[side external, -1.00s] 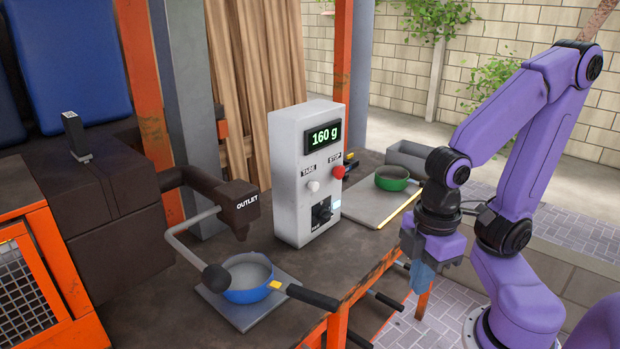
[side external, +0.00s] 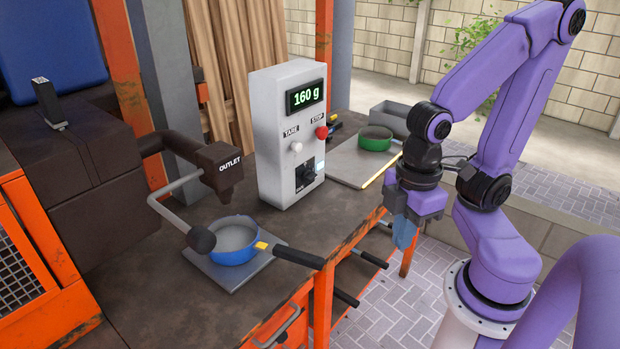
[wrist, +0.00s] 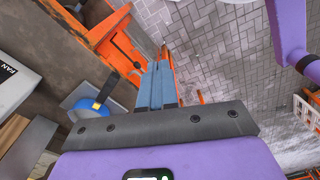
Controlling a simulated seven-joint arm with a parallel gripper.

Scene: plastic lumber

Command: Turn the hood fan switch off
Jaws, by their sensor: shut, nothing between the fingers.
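The black rotary fan switch (side external: 305,176) is on the lower front of a white control box (side external: 267,140). Its exact setting is too small to tell. In the wrist view, part of a FAN label (wrist: 8,70) shows at the left edge. My gripper (side external: 405,238) is shut and empty, with its blue fingers pointing down. It is off the front edge of the bench, to the right of the switch and apart from it. In the wrist view, the closed fingers (wrist: 164,65) stand over the bench edge and paving.
A blue pan (side external: 233,254) with a black handle sits under the outlet (side external: 220,165), left of the box. A green pot (side external: 375,139) stands on a grey plate behind. The box also bears a red stop button (side external: 321,132).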

